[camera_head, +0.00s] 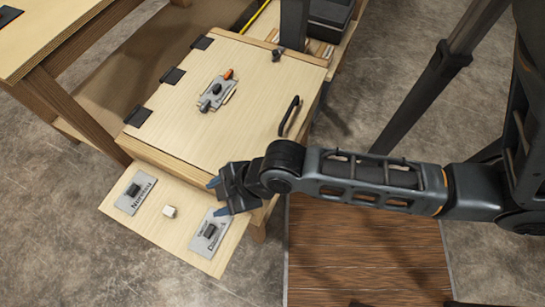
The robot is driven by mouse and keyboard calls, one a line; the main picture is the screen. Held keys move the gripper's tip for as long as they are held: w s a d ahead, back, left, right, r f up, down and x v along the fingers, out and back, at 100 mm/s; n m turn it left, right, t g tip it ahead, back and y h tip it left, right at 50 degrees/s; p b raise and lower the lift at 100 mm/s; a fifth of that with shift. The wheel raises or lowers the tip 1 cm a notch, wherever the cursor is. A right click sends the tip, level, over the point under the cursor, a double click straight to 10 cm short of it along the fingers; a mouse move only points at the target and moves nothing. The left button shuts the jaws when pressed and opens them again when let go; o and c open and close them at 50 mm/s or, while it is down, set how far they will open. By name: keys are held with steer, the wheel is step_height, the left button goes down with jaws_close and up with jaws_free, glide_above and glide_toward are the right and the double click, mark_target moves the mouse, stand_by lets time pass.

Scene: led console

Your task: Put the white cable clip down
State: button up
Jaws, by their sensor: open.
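The small white cable clip (170,211) lies on the light wooden shelf (187,242) at the front of the console, between two grey plates. My gripper (213,197) is to the right of the clip and apart from it. Its blue-tipped fingers are open, with nothing seen between them. The gripper hangs by the shelf's right side, near the right plate, and my arm reaches in from the right.
Grey plates with dark switches lie on the shelf, one at left (136,191) and one at right (210,234). A wooden table (50,40) stands at upper left.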

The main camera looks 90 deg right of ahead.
steer(key=s+r+m+t+h, duration=0.1)
steer(key=s+r+m+t, duration=0.1)
steer(key=s+r, duration=0.5)
steer(key=shift+r+m+t, duration=0.35)
steer(key=shift+m+t, duration=0.05)
steer(key=shift+t, duration=0.1)
steer(key=s+r+t, duration=0.1)
steer(key=r, duration=0.3)
steer(key=s+r+m+t, duration=0.1)
steer(key=s+r, duration=0.1)
steer(key=r, duration=0.2)
steer(key=s+r+m+t, duration=0.1)
steer(key=s+r, duration=0.1)
steer(key=r, duration=0.2)
steer(key=shift+s+a+r+t, duration=0.1)
steer(key=shift+s+a+t, duration=0.1)
steer(key=shift+a+t, duration=0.2)
